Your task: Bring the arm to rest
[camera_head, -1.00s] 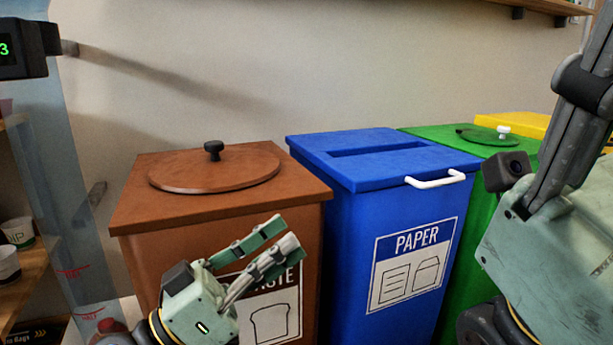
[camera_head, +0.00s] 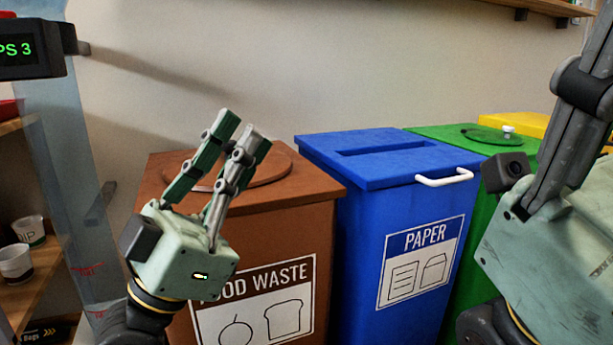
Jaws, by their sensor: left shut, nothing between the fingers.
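My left gripper (camera_head: 243,130) is raised in front of the brown food waste bin (camera_head: 305,190), its fingers pointing up and slightly right. The fingers are shut with nothing between them. They hide part of the bin's round lid (camera_head: 265,168) and its knob. I cannot tell whether they touch the bin, but they seem to be in front of it. My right gripper (camera_head: 578,110) stands large at the right edge, fingers upward and partly cut off by the frame; its tips are out of view.
The blue paper bin (camera_head: 395,163) with a white handle stands beside the brown one. Green (camera_head: 450,134) and yellow (camera_head: 530,124) bins stand farther right. A shelf with white cups (camera_head: 15,262) is at the left. A dark display box (camera_head: 30,50) is at upper left.

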